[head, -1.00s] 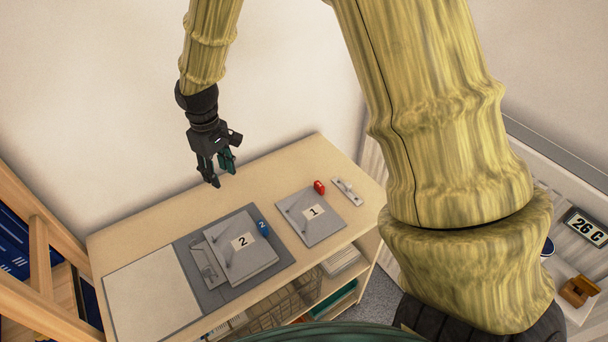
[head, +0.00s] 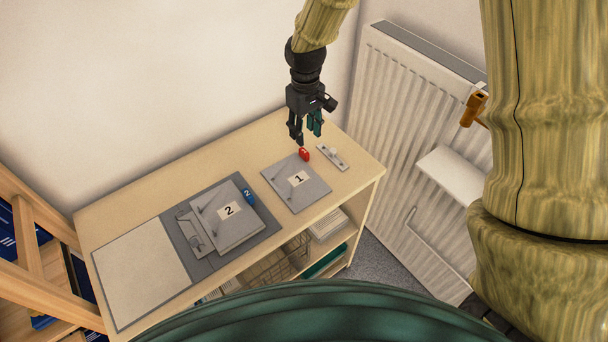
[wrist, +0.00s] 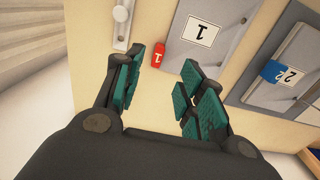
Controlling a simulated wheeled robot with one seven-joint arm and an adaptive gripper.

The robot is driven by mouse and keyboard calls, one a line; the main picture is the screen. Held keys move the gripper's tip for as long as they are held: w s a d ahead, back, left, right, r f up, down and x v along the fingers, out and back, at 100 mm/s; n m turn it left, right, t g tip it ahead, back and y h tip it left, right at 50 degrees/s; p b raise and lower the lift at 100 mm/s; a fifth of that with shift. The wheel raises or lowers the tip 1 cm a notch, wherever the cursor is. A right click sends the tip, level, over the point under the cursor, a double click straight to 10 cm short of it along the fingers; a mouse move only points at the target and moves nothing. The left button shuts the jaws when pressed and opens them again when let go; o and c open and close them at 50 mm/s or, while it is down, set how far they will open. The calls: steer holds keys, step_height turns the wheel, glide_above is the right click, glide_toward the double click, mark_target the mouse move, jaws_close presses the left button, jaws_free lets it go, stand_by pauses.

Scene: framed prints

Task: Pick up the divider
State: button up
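Two flat grey panels lie on the wooden shelf top, and I cannot tell for sure which is the divider. One, labelled 1 (head: 294,192), has a red tab (head: 304,153) marked 1 at its far right corner; it also shows in the wrist view (wrist: 191,53), with the red tab (wrist: 158,54) at its left edge. The other, labelled 2 (head: 240,229), lies left with a blue tab (head: 249,196). My gripper (head: 306,138) is open and empty, above the back of the shelf near the red tab. In the wrist view the red tab shows between its fingers (wrist: 163,74).
A slim pale plate with a knob (head: 332,157) lies right of the red tab. A white radiator (head: 400,130) stands right. The wall is behind. Bare wood remains along the back.

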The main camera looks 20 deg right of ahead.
mark_target(305, 152)
steer(key=shift+d+f+p, duration=0.1)
steer(key=shift+f+p, duration=0.9)
steer(key=shift+f, duration=3.3)
steer(key=shift+c, duration=0.3)
jaws_close()
